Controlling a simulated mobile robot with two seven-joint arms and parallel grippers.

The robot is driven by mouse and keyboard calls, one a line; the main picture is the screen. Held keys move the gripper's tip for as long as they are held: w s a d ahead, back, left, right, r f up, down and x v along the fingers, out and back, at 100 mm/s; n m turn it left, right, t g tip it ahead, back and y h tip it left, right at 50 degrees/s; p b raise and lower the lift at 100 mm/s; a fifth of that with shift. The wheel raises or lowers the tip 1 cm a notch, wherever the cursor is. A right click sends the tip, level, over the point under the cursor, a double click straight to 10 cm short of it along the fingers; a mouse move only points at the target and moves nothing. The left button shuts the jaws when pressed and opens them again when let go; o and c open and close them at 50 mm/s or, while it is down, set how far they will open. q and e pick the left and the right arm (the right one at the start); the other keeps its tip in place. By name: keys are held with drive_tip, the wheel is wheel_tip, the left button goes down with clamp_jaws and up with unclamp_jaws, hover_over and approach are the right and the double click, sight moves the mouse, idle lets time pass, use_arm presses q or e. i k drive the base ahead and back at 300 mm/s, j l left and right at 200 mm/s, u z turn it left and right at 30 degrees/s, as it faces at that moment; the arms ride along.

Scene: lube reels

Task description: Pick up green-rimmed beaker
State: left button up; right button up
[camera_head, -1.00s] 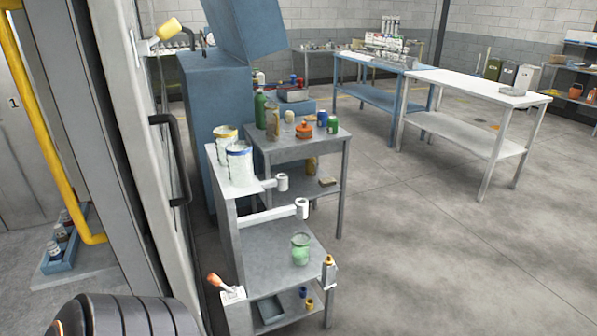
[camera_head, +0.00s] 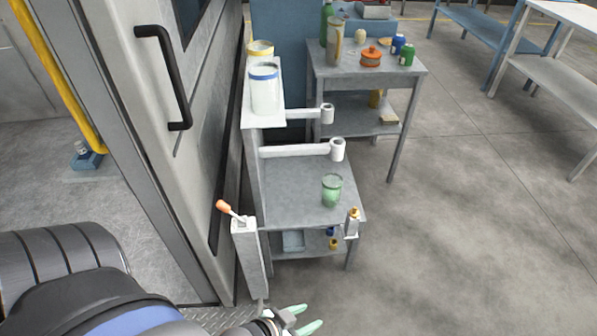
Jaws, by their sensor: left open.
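The green-rimmed beaker (camera_head: 332,190) is a translucent green vessel standing upright on the grey metal bench (camera_head: 296,187), right of its middle. My left gripper (camera_head: 308,318) shows at the bottom edge of the head view, with pale green fingertips apart and nothing between them. It is below and in front of the bench, well apart from the beaker. My right gripper is not in the head view.
A post with an orange-tipped lever (camera_head: 229,210) stands at the bench's front left corner. A small dispenser with a yellowish top (camera_head: 352,222) sits at its front right corner. White arms with cups (camera_head: 337,150) jut out behind the beaker. Open floor (camera_head: 450,240) lies to the right.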

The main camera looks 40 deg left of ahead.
sight(331, 182)
drive_tip(key=i+u, duration=0.2)
drive_tip(key=u, duration=0.2)
drive_tip(key=i+l+u, duration=0.15)
drive_tip(key=u, duration=0.25)
drive_tip(key=i+l+u, duration=0.15)
drive_tip(key=u, duration=0.25)
